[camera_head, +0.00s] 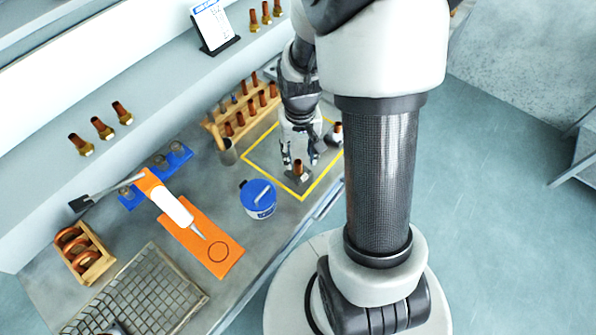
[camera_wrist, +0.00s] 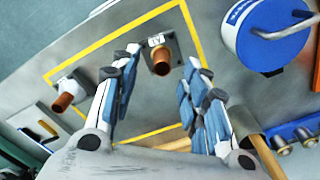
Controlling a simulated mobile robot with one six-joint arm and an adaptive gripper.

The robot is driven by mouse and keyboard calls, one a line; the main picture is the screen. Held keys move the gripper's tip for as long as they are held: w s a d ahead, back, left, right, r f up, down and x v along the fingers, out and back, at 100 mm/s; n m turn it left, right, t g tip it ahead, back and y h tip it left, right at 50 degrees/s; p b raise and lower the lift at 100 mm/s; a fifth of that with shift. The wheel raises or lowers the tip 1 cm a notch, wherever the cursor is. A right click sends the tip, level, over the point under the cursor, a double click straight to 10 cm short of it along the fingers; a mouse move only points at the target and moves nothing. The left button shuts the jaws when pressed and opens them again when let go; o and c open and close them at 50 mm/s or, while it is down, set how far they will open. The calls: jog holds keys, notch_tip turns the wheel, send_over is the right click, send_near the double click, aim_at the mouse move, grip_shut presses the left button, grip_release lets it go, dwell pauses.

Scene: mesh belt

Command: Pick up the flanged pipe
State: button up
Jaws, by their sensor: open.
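A copper flanged pipe (camera_head: 298,168) stands on a dark square plate inside a yellow outline on the bench. In the wrist view this pipe (camera_wrist: 161,62) shows between my fingers, with a small white tag by it. My gripper (camera_head: 301,163) is open, pointing down over it, one finger on each side. In the wrist view my gripper (camera_wrist: 163,62) shows gaps between both fingers and the pipe. A second copper pipe (camera_head: 337,129) stands near the outline's far right corner; it also shows at left in the wrist view (camera_wrist: 64,101).
A blue-lidded can (camera_head: 258,198) stands left of the outline. A wooden rack (camera_head: 240,118) with several copper pieces and a grey cup (camera_head: 227,152) stand behind. An orange mat (camera_head: 205,245) with a white bottle and a wire mesh (camera_head: 140,295) lie farther left.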

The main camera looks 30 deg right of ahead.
aim_at(298, 162)
jog(key=f+b, duration=0.1)
jog(key=f, duration=0.4)
jog(key=shift+w+a+b, duration=0.1)
jog(key=shift+w+b, duration=0.1)
jog(key=shift+b, duration=0.2)
jog(key=shift+r, duration=0.1)
grip_shut()
